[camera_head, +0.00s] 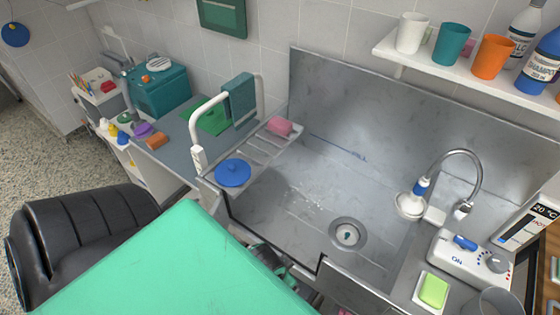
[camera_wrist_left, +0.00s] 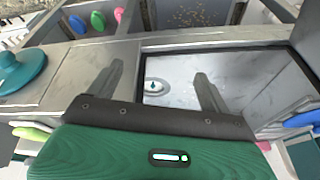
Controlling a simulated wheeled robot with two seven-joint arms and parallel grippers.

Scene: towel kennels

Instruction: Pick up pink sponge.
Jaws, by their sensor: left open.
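The pink sponge (camera_head: 279,126) lies on the slatted rack at the back left of the sink in the head view. My left gripper shows in the left wrist view (camera_wrist_left: 157,92), with its two grey fingers spread apart and nothing between them. Beyond the fingers is a sink surface with a drain (camera_wrist_left: 154,87). In the head view my large green part hides most of the left gripper, so its exact distance from the sponge is unclear. My right gripper is not in view.
A blue disc (camera_head: 232,173) lies at the rack's front. A white rail with a teal towel (camera_head: 239,100) stands left of the sponge. The faucet (camera_head: 462,160) and a green sponge (camera_head: 433,290) are at the right. The metal sink basin (camera_head: 300,205) is mostly clear.

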